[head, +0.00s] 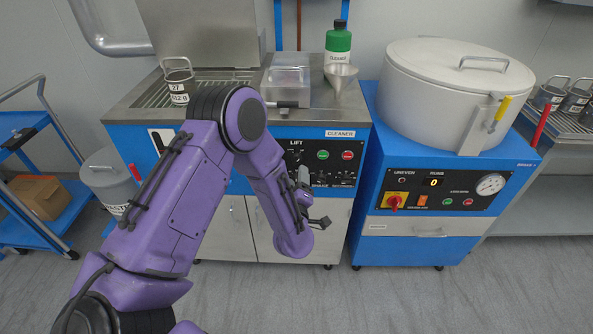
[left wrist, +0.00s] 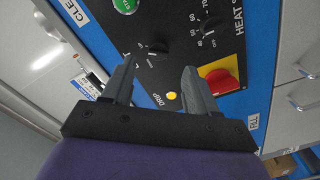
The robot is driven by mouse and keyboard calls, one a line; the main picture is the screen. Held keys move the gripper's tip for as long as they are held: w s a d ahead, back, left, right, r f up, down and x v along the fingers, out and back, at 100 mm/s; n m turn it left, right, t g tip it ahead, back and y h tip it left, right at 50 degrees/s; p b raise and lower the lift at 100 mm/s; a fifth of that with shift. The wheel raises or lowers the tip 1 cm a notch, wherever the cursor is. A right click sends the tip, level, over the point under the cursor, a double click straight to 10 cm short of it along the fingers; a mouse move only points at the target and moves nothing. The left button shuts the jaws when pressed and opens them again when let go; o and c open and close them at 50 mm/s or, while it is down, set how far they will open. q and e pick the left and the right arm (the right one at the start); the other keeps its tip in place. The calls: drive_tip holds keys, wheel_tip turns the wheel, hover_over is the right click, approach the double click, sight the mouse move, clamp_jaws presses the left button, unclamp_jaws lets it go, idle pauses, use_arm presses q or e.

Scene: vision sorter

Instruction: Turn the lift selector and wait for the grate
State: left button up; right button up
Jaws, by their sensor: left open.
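The blue washer cabinet has a black control panel (head: 335,160) marked LIFT, with green and red buttons; my left arm hides its left part. In the left wrist view, a black pointer knob (left wrist: 157,50) sits just beyond my open fingertips, roughly between them; its label is not readable, so I cannot tell whether it is the lift selector. My left gripper (left wrist: 155,80) is open and empty, close to the panel; in the head view the gripper (head: 313,197) is in front of the cabinet. The slatted grate (head: 144,99) shows at the tank top. My right gripper is not in view.
A heat knob (left wrist: 209,24), a red-yellow switch (left wrist: 218,79) and an amber light (left wrist: 172,95) are near the fingers. A tagged metal pot (head: 179,87), green bottle (head: 338,42) and funnel (head: 340,77) stand on top. A round lidded machine (head: 440,75) is at right.

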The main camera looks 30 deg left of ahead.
use_arm(q)
drive_tip(key=v, duration=0.4)
drive_tip(key=shift+s+d, duration=0.2)
drive_tip(key=shift+s, duration=0.1)
